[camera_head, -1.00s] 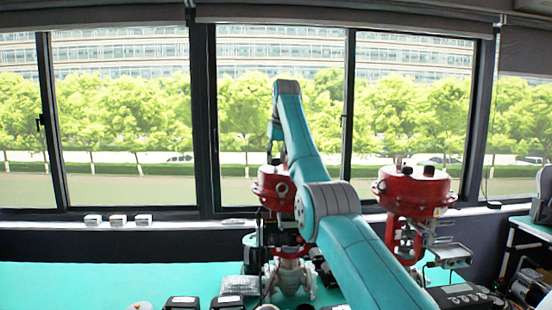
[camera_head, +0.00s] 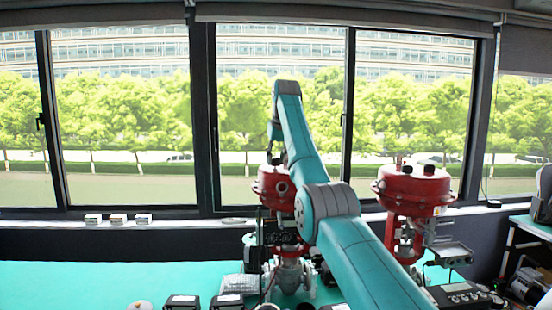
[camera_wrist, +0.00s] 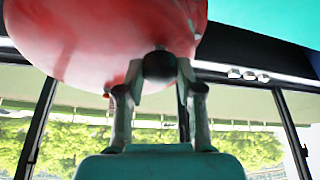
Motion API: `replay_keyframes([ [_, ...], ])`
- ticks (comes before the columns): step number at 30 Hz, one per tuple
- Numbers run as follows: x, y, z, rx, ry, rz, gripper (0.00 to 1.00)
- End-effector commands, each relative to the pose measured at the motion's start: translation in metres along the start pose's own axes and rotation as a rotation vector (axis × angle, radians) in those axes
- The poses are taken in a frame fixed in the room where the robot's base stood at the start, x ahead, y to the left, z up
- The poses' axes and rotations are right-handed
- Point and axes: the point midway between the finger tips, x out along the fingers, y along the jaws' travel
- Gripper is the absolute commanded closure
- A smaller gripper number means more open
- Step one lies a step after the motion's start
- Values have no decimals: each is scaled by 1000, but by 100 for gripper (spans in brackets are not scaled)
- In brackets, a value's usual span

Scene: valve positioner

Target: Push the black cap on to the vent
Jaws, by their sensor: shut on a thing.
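The black cap (camera_wrist: 158,65) is a small dark round piece between my fingertips in the wrist view. My gripper (camera_wrist: 157,72) is shut on it. The cap overlaps the lower edge of a red valve actuator (camera_wrist: 100,40) in that view; I cannot tell whether they touch. The same view does not show the vent clearly, and the cap and fingers may hide it. In the head view my gripper (camera_head: 275,155) is small and points down at the top of the left red actuator (camera_head: 270,185). The cap cannot be made out there.
A second red actuator (camera_head: 412,190) stands to the right, behind my arm. Black boxes (camera_head: 183,301) and a silver bag (camera_head: 240,285) lie on the teal table (camera_head: 100,275). Small white boxes (camera_head: 117,219) sit on the window sill. The left of the table is clear.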

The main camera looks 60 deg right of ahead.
Motion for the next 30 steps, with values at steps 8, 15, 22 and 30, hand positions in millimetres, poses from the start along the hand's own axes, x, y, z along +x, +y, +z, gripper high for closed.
replay_keyframes([
  [8, 0, 0, 0, 0, 0, 0, 79],
  [15, 2, 0, 1, 0, 1, 0, 79],
  [22, 6, 0, 2, 0, 0, 0, 79],
  [30, 9, 0, 3, 0, 0, 0, 79],
])
